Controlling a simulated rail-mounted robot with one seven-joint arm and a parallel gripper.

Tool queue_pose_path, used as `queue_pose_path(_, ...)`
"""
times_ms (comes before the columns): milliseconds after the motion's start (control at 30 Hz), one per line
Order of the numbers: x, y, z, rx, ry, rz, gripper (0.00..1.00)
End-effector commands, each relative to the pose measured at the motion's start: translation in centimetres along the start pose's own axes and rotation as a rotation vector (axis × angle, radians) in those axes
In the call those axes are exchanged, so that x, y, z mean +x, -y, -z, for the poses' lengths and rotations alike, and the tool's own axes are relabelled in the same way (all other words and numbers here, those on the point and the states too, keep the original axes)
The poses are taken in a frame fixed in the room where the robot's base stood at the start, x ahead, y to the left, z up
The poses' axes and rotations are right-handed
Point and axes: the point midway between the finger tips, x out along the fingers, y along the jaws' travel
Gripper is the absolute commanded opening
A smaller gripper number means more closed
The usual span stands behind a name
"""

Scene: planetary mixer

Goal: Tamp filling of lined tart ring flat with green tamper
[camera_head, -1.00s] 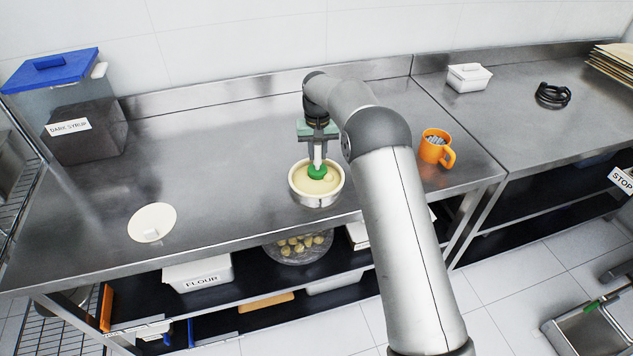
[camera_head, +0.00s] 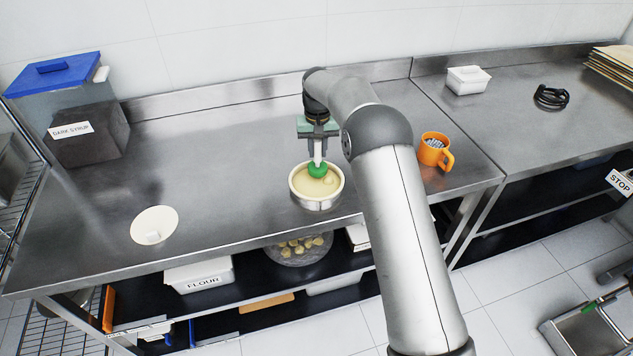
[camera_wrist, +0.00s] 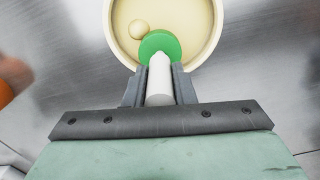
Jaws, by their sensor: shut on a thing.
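The lined tart ring (camera_head: 317,204) stands on the steel table, a silver ring with a pale lining and pale yellow filling. It also shows in the wrist view (camera_wrist: 218,22). The filling (camera_head: 304,185) has a small round lump (camera_wrist: 139,29) near the tamper. My gripper (camera_head: 318,148) is above the ring, shut on the white handle of the green tamper (camera_head: 317,170). In the wrist view the tamper's green head (camera_wrist: 160,43) is over the filling on the ring's near side. I cannot tell whether the head touches the filling.
An orange mug (camera_head: 434,150) stands right of the ring, beyond my arm. A white disc (camera_head: 153,225) lies at the left, and a blue-lidded dark syrup bin (camera_head: 75,115) stands at the back left. The table between disc and ring is clear.

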Motion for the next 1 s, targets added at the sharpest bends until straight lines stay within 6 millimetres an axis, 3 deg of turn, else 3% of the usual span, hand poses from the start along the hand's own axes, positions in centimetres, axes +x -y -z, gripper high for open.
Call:
queue_pose_path(67,-0.7,0.0,0.0,0.000,-0.001,0.000,0.00)
queue_pose_path(467,-0.7,-0.1,-0.1,0.000,-0.002,0.000,0.00)
queue_pose_path(1000,-1.6,-2.5,-2.8,0.000,-0.003,0.001,0.00)
